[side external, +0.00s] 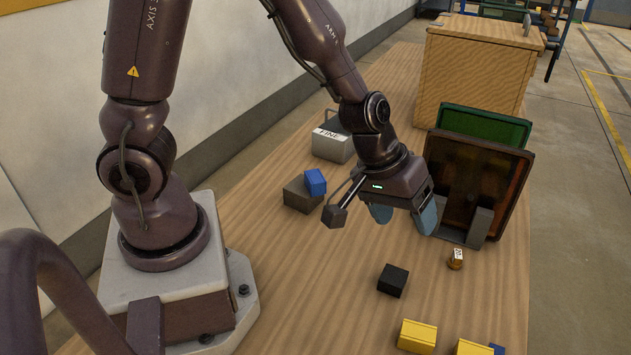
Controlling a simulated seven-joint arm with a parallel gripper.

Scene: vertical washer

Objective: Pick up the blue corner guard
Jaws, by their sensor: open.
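A small blue block (316,182) rests on or against a dark grey block (301,196), left of my gripper. Another blue piece (497,348) shows at the bottom edge beside a yellow block and is mostly cut off. I cannot tell which of the two is the blue corner guard. My gripper (403,217) has light blue fingertips spread apart, with nothing visible between them. It points down above the middle of the wooden table, apart from both blue things.
A black block (392,280), a small labelled brown piece (456,259) and yellow blocks (417,336) lie toward the front. A rack with dark and green panels (485,128) stands right of my gripper. A wooden box (473,68) and a grey labelled container (333,141) are behind.

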